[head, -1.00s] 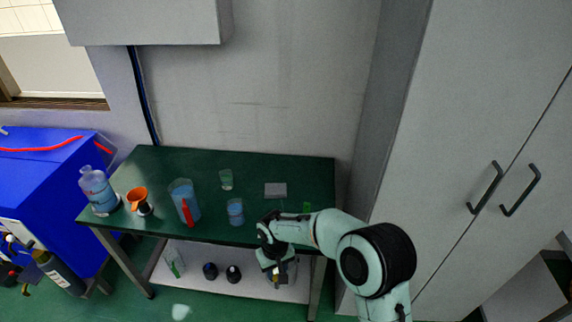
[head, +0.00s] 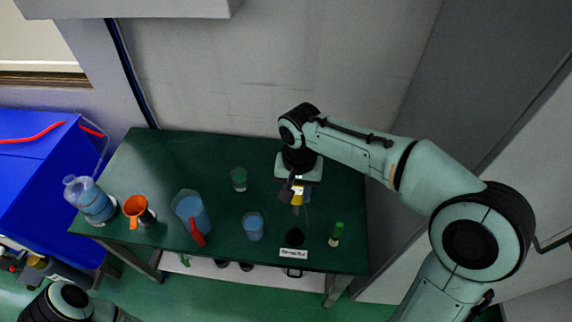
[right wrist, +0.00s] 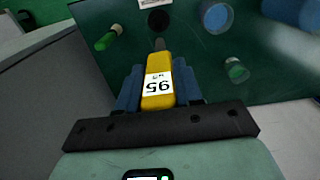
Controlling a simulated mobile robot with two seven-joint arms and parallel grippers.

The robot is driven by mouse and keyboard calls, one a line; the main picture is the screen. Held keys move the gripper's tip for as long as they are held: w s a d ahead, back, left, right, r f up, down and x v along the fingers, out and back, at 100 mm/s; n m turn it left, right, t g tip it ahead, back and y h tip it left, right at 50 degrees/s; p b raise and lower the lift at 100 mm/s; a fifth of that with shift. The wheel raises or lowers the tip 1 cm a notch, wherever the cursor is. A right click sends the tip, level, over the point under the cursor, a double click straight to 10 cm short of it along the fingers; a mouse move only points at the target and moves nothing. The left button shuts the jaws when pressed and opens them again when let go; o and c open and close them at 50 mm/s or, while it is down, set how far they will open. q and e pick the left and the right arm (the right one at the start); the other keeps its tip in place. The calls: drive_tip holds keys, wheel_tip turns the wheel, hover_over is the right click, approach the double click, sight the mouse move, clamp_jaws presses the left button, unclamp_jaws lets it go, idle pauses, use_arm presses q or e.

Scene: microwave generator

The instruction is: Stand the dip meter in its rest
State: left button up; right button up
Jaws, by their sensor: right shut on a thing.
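The dip meter (head: 297,195) is a small yellow body with a dark tip and a white label. My right gripper (head: 298,188) is shut on it over the right part of the table. In the right wrist view the meter (right wrist: 158,92) sits between the blue fingers of the gripper (right wrist: 157,80), its dark tip pointing towards a black round rest (right wrist: 158,20). In the head view this rest (head: 294,236) is near the table's front edge, behind a small white label plate (head: 293,253). The meter is apart from the rest. My left gripper is not in view.
The green table (head: 185,155) carries a blue beaker (head: 253,226), a jug with red handle (head: 190,212), a green-tinted glass (head: 238,179), an orange funnel cup (head: 137,210) and a bottle (head: 90,200).

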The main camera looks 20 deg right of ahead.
sight(298, 204)
drive_tip(key=shift+r, duration=0.15)
drive_tip(key=shift+s, duration=0.45)
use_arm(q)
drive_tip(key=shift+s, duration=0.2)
use_arm(e)
drive_tip(key=shift+w, duration=0.1)
drive_tip(key=shift+f, duration=0.25)
drive_tip(key=shift+f+b, duration=1.75)
drive_tip(key=shift+f, duration=0.85)
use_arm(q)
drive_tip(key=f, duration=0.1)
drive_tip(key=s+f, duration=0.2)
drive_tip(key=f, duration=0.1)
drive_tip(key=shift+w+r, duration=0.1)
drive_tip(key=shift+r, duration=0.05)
use_arm(e)
drive_tip(key=shift+f, duration=0.15)
